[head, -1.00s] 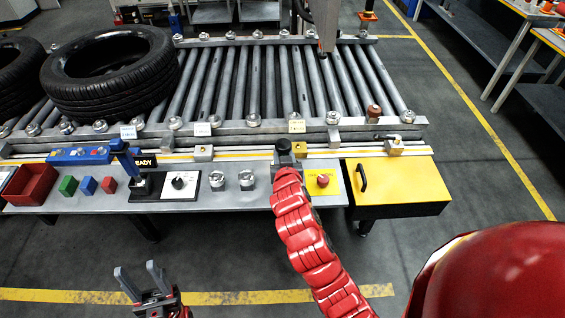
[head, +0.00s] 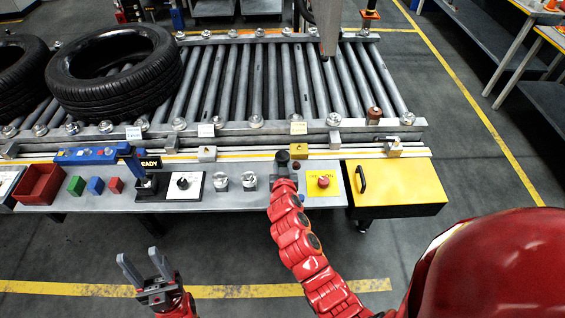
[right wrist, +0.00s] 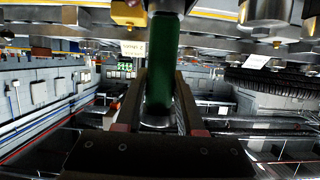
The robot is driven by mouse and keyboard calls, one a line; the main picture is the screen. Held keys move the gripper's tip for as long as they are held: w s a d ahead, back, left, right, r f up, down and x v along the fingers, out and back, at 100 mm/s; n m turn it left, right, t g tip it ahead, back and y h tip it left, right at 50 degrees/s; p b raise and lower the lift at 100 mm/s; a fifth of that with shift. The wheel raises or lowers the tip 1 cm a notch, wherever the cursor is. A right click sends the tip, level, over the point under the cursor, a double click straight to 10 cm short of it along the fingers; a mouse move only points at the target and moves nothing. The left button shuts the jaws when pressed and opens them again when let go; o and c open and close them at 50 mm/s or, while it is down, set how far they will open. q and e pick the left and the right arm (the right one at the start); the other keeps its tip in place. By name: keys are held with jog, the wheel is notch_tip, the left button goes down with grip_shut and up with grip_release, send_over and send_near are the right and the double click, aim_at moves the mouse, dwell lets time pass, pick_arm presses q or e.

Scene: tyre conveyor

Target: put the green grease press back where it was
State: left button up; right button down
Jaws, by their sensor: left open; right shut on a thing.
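The green grease press (right wrist: 162,65) is a green cylinder with a clear lower end, seen in the right wrist view between the fingers of my right gripper (right wrist: 161,90). The gripper is shut on it. In the head view my right gripper (head: 282,160) is over the back of the grey workbench (head: 240,201), left of the yellow panel with a red button. The press cannot be made out there; my arm and gripper hide it. My left gripper (head: 146,266) is open and empty, in front of the bench over the floor.
The roller conveyor (head: 260,80) behind carries tyres (head: 115,70) at left. Small fixtures sit along the rail.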

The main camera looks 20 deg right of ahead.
jog(key=shift+f, duration=0.1)
jog(key=c, duration=0.5)
grip_release()
jog(key=shift+r, duration=0.2)
